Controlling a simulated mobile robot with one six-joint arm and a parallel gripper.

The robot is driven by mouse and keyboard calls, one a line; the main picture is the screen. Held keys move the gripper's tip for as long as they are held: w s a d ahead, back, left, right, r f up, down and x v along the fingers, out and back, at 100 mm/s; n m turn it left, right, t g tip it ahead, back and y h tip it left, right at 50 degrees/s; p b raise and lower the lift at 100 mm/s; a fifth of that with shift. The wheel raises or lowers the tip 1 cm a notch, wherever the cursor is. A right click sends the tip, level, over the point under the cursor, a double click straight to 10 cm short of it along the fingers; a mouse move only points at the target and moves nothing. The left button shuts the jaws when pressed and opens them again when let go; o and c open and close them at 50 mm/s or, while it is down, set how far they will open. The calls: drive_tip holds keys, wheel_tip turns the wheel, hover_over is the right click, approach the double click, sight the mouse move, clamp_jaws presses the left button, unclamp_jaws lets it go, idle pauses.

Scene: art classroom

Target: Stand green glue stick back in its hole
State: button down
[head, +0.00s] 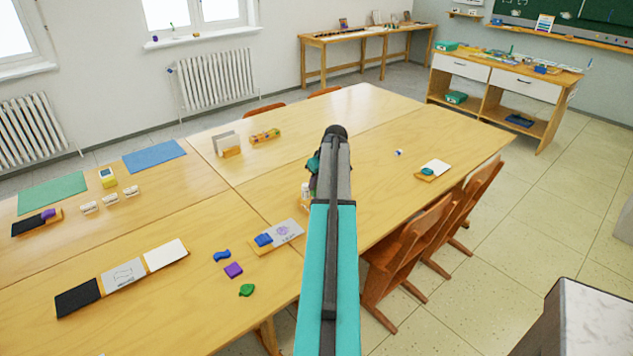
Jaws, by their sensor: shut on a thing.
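My gripper (312,176) is over the middle of the big table, mostly hidden behind my own teal arm. It is shut on a small, pale upright thing (305,194), which seems to be the glue stick; no green shows on it from here. A low wooden block (265,136) with several small coloured things in it stands farther back, left of my gripper. It may be the holder, but its holes are too small to make out. My gripper is apart from this block, nearer to me.
A wooden stand with a white card (226,142) is left of the block. A blue piece with a grey card (287,231) lies nearer. Loose blue, purple (233,270) and green (247,290) pieces lie front left. Chairs (408,249) line the right edge. The back middle tabletop is clear.

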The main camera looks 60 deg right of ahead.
drive_tip(key=shift+f+b, duration=0.85)
drive_tip(key=shift+f, duration=1.15)
drive_tip(key=shift+f+b, duration=0.9)
drive_tip(key=shift+f, duration=0.5)
idle(3.1)
idle(0.3)
drive_tip(key=c, duration=1.5)
unclamp_jaws()
drive_tip(key=shift+o, duration=1.2)
